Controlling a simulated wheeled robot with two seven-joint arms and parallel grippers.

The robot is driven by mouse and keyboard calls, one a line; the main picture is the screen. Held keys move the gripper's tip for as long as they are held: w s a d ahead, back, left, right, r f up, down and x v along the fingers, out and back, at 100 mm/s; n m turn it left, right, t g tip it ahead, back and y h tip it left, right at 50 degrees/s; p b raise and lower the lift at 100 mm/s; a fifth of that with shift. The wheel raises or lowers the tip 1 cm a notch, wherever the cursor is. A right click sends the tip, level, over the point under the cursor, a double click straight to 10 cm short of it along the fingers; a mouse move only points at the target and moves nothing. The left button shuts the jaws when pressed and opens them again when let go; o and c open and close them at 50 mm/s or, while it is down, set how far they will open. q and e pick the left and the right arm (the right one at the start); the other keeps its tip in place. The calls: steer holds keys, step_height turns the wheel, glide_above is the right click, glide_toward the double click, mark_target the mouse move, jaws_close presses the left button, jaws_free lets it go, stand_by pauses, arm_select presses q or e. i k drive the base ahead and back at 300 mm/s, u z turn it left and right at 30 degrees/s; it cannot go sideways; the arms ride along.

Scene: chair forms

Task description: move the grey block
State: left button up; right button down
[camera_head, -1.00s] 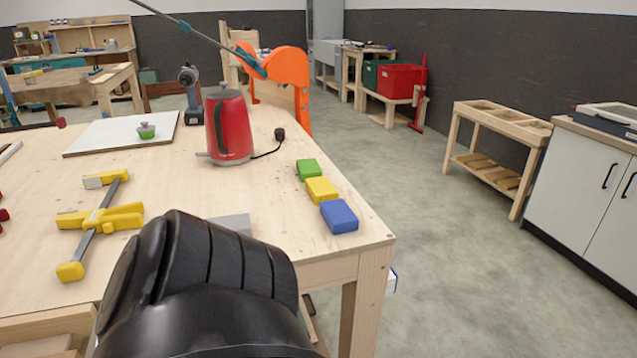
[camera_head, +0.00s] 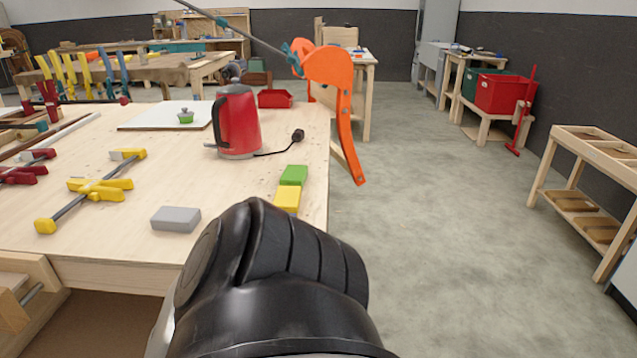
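The grey block (camera_head: 175,219) lies flat on the wooden workbench (camera_head: 110,240), near its front edge, and is fully visible. A black ribbed part of my own arm fills the lower middle of the view, to the right of the block and apart from it in the picture. Neither gripper's fingers show, so I cannot see whether they are open or shut. Nothing is seen touching the grey block.
A green block (camera_head: 293,175) and a partly covered yellow block (camera_head: 287,199) lie near the bench's right edge. A red kettle (camera_head: 238,125) stands behind them. A yellow clamp (camera_head: 95,190) lies left of the grey block. Open floor (camera_head: 430,200) lies to the right.

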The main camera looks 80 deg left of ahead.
mark_target(169, 218)
steer(key=u, duration=2.55)
